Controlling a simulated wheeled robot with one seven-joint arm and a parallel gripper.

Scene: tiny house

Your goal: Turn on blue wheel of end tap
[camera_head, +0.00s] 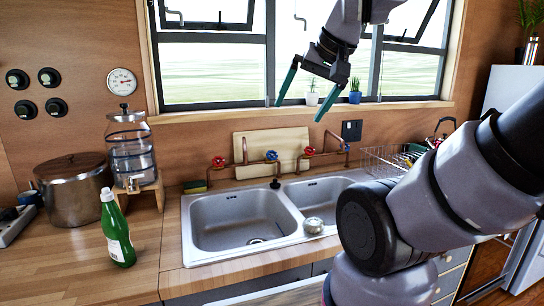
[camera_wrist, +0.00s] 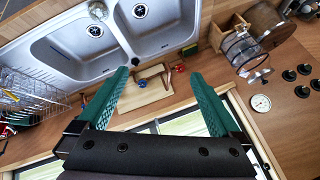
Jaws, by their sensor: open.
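Copper taps with small wheels stand behind the double sink. In the head view there is a red wheel (camera_head: 218,162) at the left, a blue wheel (camera_head: 271,155) near the middle and another red wheel (camera_head: 309,151) right of it. A copper tap end (camera_head: 346,148) stands at the far right; its wheel colour is unclear. My gripper (camera_head: 300,108) is open and empty, with green fingers, high in front of the window and apart from the taps. In the wrist view my gripper (camera_wrist: 158,74) frames the board and a small blue wheel (camera_wrist: 136,62); its fingers hide some taps.
The double sink (camera_head: 238,222) lies below the taps, with a wooden board (camera_head: 283,140) behind them. A green bottle (camera_head: 117,235), glass dispenser (camera_head: 131,150) and pot (camera_head: 74,187) stand left. A wire dish rack (camera_head: 385,160) stands right. Small plants (camera_head: 355,92) line the windowsill.

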